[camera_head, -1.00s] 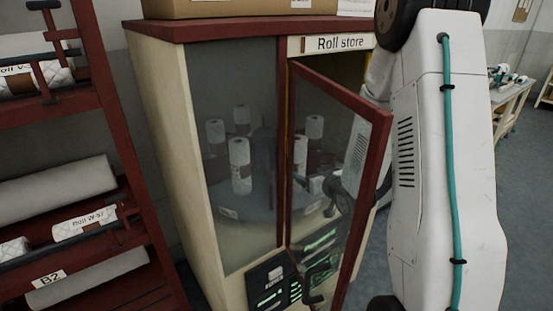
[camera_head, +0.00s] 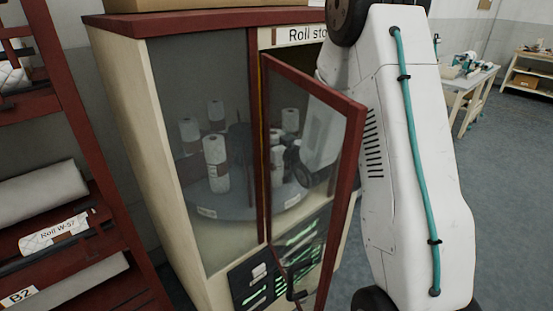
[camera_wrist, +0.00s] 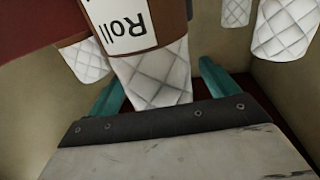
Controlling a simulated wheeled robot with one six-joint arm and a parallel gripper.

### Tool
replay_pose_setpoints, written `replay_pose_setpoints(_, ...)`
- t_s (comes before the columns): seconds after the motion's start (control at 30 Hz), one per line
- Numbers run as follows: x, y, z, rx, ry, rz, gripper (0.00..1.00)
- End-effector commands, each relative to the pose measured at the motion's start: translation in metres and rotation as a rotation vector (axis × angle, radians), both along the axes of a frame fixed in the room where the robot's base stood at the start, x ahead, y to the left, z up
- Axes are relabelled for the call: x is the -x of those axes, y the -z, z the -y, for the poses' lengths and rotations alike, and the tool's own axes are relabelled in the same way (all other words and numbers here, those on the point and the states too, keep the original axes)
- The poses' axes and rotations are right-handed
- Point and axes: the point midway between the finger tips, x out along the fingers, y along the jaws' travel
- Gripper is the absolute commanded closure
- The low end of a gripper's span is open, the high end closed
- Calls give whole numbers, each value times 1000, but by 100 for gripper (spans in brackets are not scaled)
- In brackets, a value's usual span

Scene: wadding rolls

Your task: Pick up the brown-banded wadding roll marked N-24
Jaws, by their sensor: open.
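In the wrist view a white quilted roll (camera_wrist: 158,75) with a brown band and a label reading "Roll" stands close ahead; the rest of its marking is cut off. My gripper (camera_wrist: 162,88) is open, its teal fingers on either side of the roll's white part. Whether they touch it I cannot tell. In the head view my gripper is not clear. My arm reaches in behind the open glass door (camera_head: 356,190) of the roll store cabinet (camera_head: 130,130). Several rolls stand on a round grey turntable (camera_head: 235,208) inside, one at the front left (camera_head: 213,150). N-24 is not readable.
Another roll (camera_wrist: 84,62) is at left. The cabinet walls are close. A red shelf rack (camera_head: 75,120) stands left of the cabinet; open floor (camera_head: 500,190) lies right.

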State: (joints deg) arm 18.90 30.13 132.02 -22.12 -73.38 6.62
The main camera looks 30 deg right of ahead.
Motion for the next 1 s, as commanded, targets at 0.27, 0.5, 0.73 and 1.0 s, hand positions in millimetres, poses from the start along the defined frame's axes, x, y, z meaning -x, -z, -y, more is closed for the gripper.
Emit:
replay_pose_setpoints(0.27,1,0,2,0,2,0,47)
replay_pose_setpoints(0.5,1,0,2,0,3,0,74)
replay_pose_setpoints(0.73,1,-3,2,0,2,1,74)
replay_pose_setpoints(1.0,0,-20,-2,0,-2,2,74)
